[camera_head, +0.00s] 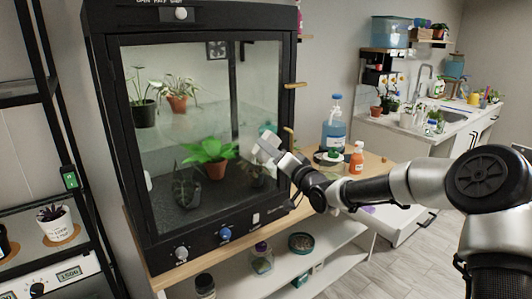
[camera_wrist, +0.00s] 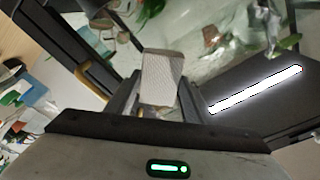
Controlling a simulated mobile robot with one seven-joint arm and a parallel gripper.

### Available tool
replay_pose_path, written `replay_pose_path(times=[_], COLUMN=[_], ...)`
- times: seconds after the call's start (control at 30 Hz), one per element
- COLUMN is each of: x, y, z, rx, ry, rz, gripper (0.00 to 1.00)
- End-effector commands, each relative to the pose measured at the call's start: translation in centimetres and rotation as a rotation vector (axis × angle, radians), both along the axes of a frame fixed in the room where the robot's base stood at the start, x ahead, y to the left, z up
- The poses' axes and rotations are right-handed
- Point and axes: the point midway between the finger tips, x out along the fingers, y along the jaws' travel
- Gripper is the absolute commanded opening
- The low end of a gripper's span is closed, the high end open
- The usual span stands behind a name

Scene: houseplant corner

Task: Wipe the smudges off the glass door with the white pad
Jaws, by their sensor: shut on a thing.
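The black-framed glass door (camera_head: 190,65) of the plant cabinet fills the left middle of the head view. My gripper (camera_head: 268,148) is at the lower right part of the door, close to the glass. In the wrist view my gripper (camera_wrist: 158,108) is shut on the white pad (camera_wrist: 160,76), which sticks out between the two fingers toward the glass. I cannot tell whether the pad touches the glass. The pane looks hazy in places, but I cannot make out separate smudges. The part of the glass behind my gripper is hidden.
Brass handles (camera_head: 294,85) stick out from the door's right edge. A blue bottle (camera_head: 334,130) and an orange bottle (camera_head: 356,158) stand on the wooden top right of the cabinet. Knobs (camera_head: 225,234) sit below the door. Several potted plants are behind the glass.

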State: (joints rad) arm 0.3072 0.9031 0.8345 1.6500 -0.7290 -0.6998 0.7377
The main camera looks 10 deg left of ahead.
Motion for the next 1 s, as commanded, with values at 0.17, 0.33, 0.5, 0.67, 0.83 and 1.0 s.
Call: replay_pose_path(times=[0.17, 0.33, 0.5, 0.67, 0.83, 1.0], x=[0.3, -0.5, -1.8, -2.7, -3.1, -4.0], y=[0.2, 0.8, 1.8, 2.6, 2.8, 3.7], z=[-0.1, -0.1, -0.1, -0.1, 0.0, -0.1], rx=[0.0, 0.001, 0.0, 0.0, 0.0, -0.001], ry=[-0.001, 0.0, -0.001, 0.0, -0.001, -0.002], rz=[0.001, 0.004, 0.005, 0.004, 0.004, 0.005], gripper=[0.3, 0.3, 0.3, 0.3, 0.3, 0.3])
